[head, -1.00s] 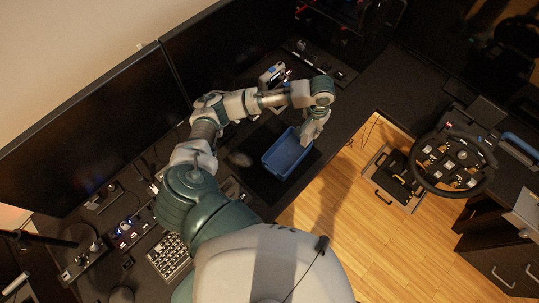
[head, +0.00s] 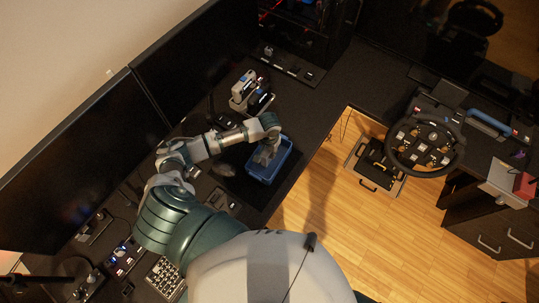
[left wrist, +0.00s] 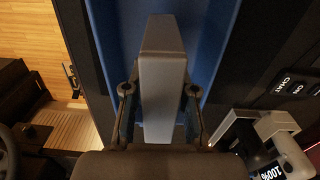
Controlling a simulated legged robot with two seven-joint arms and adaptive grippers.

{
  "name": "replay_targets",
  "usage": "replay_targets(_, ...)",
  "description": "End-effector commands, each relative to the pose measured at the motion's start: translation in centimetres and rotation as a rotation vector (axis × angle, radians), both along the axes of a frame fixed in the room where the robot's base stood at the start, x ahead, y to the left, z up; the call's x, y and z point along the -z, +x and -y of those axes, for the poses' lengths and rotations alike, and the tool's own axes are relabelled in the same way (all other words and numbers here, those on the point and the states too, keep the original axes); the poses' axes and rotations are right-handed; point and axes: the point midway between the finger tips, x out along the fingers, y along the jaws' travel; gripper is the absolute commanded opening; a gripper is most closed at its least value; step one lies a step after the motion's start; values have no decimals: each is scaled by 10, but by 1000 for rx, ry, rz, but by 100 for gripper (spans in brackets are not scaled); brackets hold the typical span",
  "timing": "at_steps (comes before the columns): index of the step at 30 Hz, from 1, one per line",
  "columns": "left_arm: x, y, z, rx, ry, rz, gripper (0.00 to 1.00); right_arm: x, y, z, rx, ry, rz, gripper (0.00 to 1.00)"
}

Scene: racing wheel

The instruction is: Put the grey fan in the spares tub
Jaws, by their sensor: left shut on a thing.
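The blue spares tub (head: 284,160) stands on the dark desk near its front edge. My left gripper (head: 264,158) is over the tub, pointing down into its opening. In the left wrist view my left gripper (left wrist: 158,92) is shut on the grey fan (left wrist: 162,75), which looks like a slim grey block seen edge-on between the two fingers. The blue tub (left wrist: 215,30) lies behind and below the fan there. I cannot tell whether the fan touches the tub's floor. My right gripper is not in view.
Large monitors (head: 195,55) line the back left. A steering wheel (head: 425,145) is at the right, past a gap showing wooden floor (head: 340,225).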

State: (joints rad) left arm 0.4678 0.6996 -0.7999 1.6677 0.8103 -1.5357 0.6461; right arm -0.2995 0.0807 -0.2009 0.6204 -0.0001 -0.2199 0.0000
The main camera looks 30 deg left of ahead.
Motion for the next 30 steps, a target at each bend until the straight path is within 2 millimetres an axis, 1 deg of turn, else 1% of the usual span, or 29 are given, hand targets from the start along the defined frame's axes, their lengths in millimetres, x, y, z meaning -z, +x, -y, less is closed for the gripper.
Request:
replay_targets(3, 20, -1, 0, -1, 0, -2, 0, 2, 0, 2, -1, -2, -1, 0)
replay_targets(5, 26, -1, 0, -1, 0, -1, 0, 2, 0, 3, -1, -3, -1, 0)
replay_targets(13, 28, 0, 0, 1, 0, 0, 0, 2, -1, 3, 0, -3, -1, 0)
replay_targets(14, 28, 0, 0, 1, 0, 0, 31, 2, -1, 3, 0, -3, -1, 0)
replay_targets(15, 28, 0, 0, 1, 0, 0, 41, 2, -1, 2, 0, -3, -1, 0)
replay_targets(16, 28, 0, 0, 1, 0, 0, 49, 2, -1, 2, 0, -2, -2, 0)
replay_targets(17, 28, 0, 0, 1, 0, 0, 51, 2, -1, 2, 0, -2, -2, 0)
replay_targets(26, 26, 0, 0, 0, 0, 0, 51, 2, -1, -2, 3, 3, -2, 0)
replay_targets(29, 18, 1, 0, 0, -1, 2, 51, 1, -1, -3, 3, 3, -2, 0)
replay_targets(30, 12, 1, 0, 0, -2, 3, 51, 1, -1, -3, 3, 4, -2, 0)
